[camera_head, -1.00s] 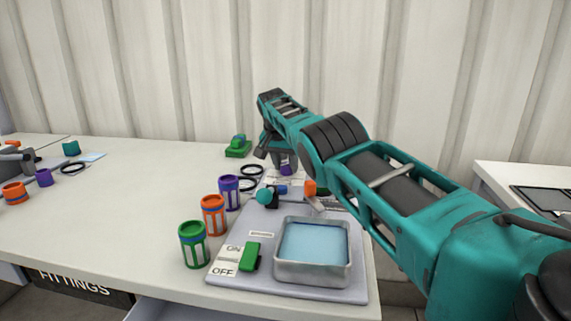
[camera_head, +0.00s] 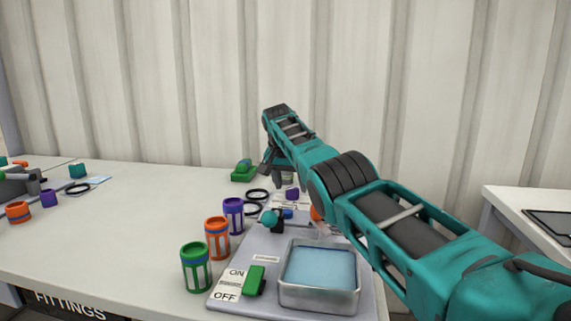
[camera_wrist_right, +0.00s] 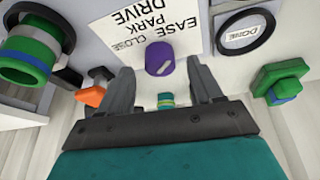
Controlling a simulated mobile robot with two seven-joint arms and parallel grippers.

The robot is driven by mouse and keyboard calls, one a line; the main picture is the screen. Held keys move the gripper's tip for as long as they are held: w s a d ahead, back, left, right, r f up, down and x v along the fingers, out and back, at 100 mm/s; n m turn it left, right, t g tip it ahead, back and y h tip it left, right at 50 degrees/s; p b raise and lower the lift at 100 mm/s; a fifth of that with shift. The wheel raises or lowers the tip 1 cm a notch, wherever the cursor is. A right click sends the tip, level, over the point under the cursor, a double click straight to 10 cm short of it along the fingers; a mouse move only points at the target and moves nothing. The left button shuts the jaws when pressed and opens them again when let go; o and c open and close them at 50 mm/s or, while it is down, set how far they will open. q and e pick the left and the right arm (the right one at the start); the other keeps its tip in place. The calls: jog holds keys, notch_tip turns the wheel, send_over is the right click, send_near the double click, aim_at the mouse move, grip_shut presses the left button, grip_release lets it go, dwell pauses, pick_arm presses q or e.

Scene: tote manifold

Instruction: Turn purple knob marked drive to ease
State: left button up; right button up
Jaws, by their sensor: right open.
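The purple knob (camera_wrist_right: 159,52) is in the right wrist view, beside a white label (camera_wrist_right: 140,25) reading DRIVE, PARK, EASE and CLOSE, seen upside down. A pale mark shows on the knob's face; I cannot tell which word it points to. In the head view the knob (camera_head: 292,194) sits at the back of the grey panel (camera_head: 225,283). My right gripper (camera_wrist_right: 157,78) is open and empty, its fingers apart on either side of the knob in the wrist picture. In the head view the right gripper (camera_head: 279,178) is above the knob. My left gripper is out of view.
Green (camera_head: 196,267), orange (camera_head: 217,238) and purple (camera_head: 233,215) canisters stand left.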

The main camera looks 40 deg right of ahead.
jog(key=p+v, duration=0.2)
jog(key=v, duration=0.9)
